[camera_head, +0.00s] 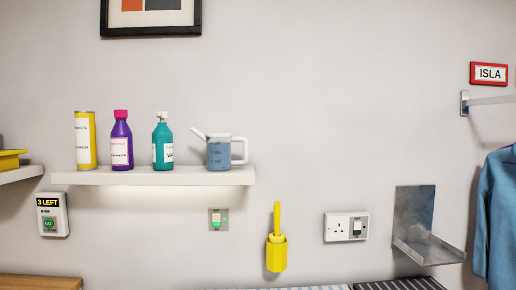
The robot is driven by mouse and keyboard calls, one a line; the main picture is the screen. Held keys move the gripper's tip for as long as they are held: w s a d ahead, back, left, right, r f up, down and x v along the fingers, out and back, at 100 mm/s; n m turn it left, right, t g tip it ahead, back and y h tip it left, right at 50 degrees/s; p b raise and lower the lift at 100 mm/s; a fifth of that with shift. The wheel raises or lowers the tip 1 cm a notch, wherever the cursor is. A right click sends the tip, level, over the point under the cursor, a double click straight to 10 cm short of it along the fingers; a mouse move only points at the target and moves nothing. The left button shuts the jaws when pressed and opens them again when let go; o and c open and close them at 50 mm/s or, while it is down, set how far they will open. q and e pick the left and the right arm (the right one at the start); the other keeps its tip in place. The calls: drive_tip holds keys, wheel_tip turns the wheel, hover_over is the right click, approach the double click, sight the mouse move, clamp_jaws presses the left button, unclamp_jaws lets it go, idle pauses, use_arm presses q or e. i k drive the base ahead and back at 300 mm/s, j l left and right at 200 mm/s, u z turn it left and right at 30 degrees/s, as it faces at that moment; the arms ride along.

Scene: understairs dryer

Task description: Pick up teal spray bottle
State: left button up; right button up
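The teal spray bottle (162,141) stands upright on a white wall shelf (155,177). Gaps show between the bottle and both. Neither of my grippers is in view.
A yellow can (86,140) stands at the shelf's left. Below are a wall switch (218,219), a yellow holder (277,253) with a handle, and a socket (346,227). A metal bracket (424,232) juts out at right, near blue clothing (496,220).

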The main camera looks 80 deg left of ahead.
sight(162, 139)
drive_tip(key=k+z, duration=0.5)
drive_tip(key=k, duration=0.35)
drive_tip(key=k+j+u, duration=0.1)
drive_tip(key=k+u, duration=0.2)
drive_tip(key=k, duration=0.2)
drive_tip(key=u, duration=1.5)
